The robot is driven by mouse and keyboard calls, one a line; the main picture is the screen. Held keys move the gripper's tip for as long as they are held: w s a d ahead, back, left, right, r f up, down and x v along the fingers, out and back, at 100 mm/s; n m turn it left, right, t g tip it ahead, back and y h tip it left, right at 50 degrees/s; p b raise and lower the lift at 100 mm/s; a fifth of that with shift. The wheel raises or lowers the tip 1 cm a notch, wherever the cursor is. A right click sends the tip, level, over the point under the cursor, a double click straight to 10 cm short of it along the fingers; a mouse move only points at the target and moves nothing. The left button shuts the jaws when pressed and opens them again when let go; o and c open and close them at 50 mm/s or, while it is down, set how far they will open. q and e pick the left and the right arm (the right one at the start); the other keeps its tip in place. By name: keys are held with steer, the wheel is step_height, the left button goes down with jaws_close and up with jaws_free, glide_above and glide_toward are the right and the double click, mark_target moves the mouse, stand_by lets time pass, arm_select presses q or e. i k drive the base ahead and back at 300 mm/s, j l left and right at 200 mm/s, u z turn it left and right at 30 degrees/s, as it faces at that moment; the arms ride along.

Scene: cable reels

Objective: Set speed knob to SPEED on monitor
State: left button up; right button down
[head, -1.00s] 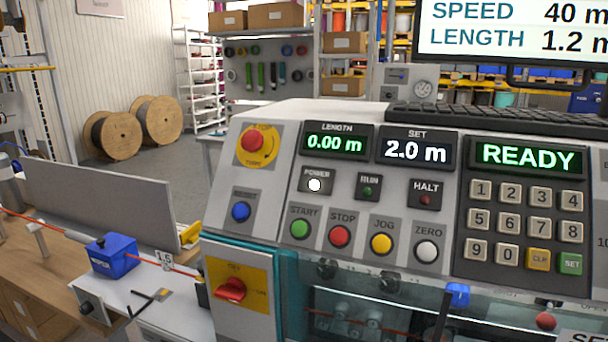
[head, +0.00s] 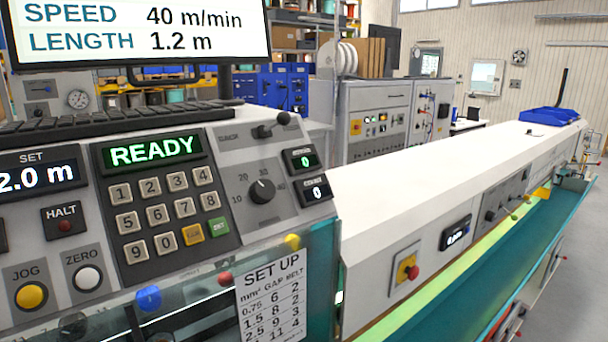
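The monitor (head: 145,35) at the top left reads SPEED 40 m/min and LENGTH 1.2 m. The black speed knob (head: 262,191) sits on the grey panel right of the keypad. Its scale shows 10, 20 and 30, and a higher mark is too small to read. The knob's white pointer line is near the top of the dial; its exact setting is hard to tell. The green display (head: 155,150) reads READY. Neither of my grippers is in view.
A keypad (head: 164,215) and jog (head: 31,297) and zero (head: 88,279) buttons are on the panel's left. A smaller lever (head: 264,131) is above the knob. A SET UP card (head: 272,295) hangs below. A long white machine cover (head: 440,155) runs right. Grey floor is clear at far right.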

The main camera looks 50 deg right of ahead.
mark_target(261, 191)
steer(key=z, duration=1.4)
